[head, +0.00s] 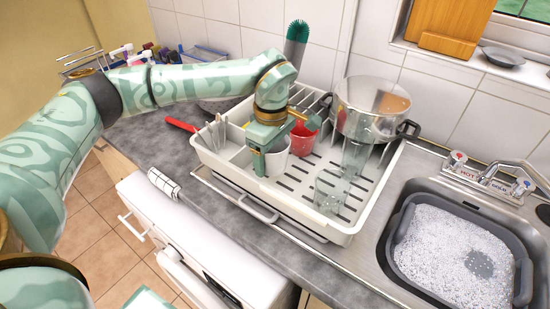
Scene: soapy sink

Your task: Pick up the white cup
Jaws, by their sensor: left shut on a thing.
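The white cup (279,164) stands in the white dish rack on the counter, below my left gripper. My left gripper (266,150) reaches down from above and is shut on the cup at its rim, with one finger on the near left side of the cup. The gripper hides part of the rim, and I cannot tell whether the cup's base touches the rack floor. My right gripper is not in view.
The dish rack (338,228) also holds a red cup (303,139) right behind the white cup, clear glasses (331,190), a steel pot (366,108) and cutlery (218,132). A green brush (297,42) stands behind. A grey basin of suds (452,262) sits at right.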

